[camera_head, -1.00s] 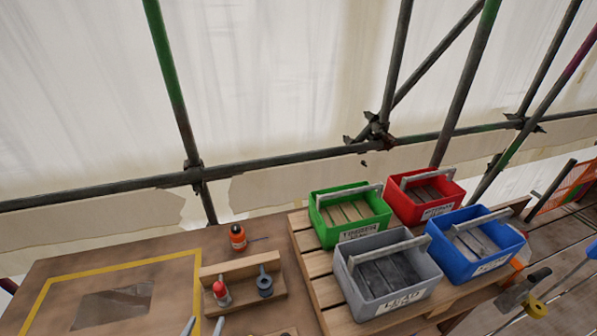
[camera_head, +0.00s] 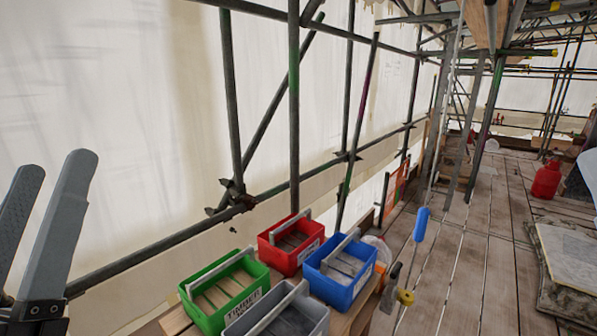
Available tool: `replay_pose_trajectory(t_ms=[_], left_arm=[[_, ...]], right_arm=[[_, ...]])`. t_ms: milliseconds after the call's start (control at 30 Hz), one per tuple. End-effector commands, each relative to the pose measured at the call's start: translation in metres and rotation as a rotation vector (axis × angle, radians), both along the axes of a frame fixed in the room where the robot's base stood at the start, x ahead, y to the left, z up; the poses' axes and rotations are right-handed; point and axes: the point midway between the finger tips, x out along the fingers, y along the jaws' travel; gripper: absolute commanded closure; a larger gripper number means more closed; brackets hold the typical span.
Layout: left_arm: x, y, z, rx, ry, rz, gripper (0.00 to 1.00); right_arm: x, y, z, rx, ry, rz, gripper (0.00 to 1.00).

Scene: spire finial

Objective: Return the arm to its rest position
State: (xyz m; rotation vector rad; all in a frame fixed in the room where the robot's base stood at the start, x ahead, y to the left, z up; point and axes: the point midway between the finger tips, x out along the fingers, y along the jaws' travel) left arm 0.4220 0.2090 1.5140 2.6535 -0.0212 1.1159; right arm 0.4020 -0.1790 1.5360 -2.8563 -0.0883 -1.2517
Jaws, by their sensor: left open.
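My left gripper (camera_head: 48,228) shows large at the left edge of the head view. Its two grey fingers point up and stand apart, with nothing between them. It is raised in front of the sheeting, left of the crates and apart from them. My right gripper is not in view.
A green crate (camera_head: 190,294), a red crate (camera_head: 282,262), a blue crate (camera_head: 335,285) and a grey crate (camera_head: 318,322) stand together on a wooden pallet (camera_head: 172,322). Scaffold poles (camera_head: 294,110) rise behind. A plank walkway (camera_head: 470,270) runs right, with a red gas bottle (camera_head: 546,180).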

Motion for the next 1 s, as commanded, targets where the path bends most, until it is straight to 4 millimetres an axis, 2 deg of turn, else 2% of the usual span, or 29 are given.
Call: replay_pose_trajectory(t_ms=[33, 67, 100, 133, 167, 200, 367, 600, 700, 833, 1000], left_arm=[[-0.019, -0.011, 0.026, 0.049, -0.062, -0.013, 0.25], [-0.027, -0.020, 0.033, 0.109, -0.078, -0.013, 0.25], [-0.025, -0.031, 0.025, 0.194, -0.055, 0.008, 0.25], [-0.021, -0.031, 0.023, 0.255, -0.039, 0.065, 0.25], [-0.022, -0.030, 0.056, 0.244, -0.041, 0.059, 0.25], [-0.021, -0.030, 0.076, 0.240, -0.041, 0.057, 0.25], [-0.021, -0.030, 0.141, 0.238, -0.039, 0.058, 0.25], [-0.020, -0.029, 0.258, 0.237, -0.038, 0.059, 0.25], [-0.020, -0.029, 0.293, 0.237, -0.037, 0.058, 0.25], [-0.020, -0.029, 0.316, 0.237, -0.037, 0.058, 0.25], [-0.020, -0.029, 0.316, 0.236, -0.036, 0.059, 0.25]], right_arm=[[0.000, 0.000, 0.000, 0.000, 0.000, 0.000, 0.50], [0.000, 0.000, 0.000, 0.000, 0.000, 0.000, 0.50], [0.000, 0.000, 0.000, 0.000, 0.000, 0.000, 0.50], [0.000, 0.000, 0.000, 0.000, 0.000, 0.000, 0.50], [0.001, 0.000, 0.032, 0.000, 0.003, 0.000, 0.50], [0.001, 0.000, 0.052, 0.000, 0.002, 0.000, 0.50], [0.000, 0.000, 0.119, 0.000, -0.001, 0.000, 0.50], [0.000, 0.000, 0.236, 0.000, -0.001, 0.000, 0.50], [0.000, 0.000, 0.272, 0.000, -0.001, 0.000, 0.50], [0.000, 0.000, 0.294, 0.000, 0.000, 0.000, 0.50], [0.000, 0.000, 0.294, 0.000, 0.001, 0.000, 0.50]])
